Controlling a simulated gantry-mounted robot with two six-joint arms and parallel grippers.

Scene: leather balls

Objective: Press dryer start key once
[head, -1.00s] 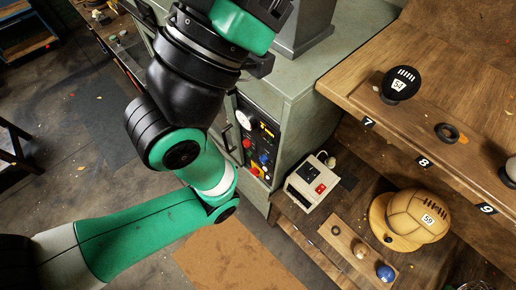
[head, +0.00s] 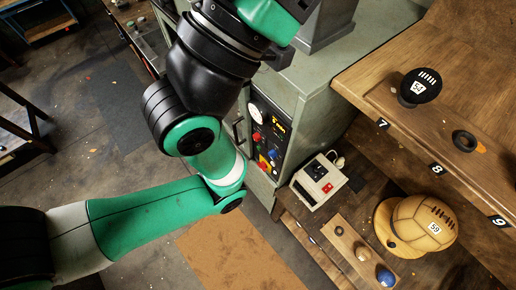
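The dryer's control panel (head: 270,139) is on the front of a grey-green cabinet (head: 318,98), right of my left arm. It carries a round white gauge (head: 258,112), a small lit yellow display (head: 279,126), a red button (head: 257,137), a blue button (head: 273,154) and a red-on-yellow button (head: 263,166). Key labels are too small to read, so I cannot tell which is start. My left arm's wrist is above the panel in the picture, near the top edge. A dark part behind the wrist may belong to my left gripper; its fingers cannot be made out. My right gripper is out of view.
Right of the panel stands a cream box (head: 318,181) with a red switch. Near it are a leather ball (head: 424,222) marked 59 and a wooden strip (head: 352,252) with small knobs. A wooden bench (head: 450,70) holds a black pad (head: 419,87) and a dark ring (head: 464,141).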

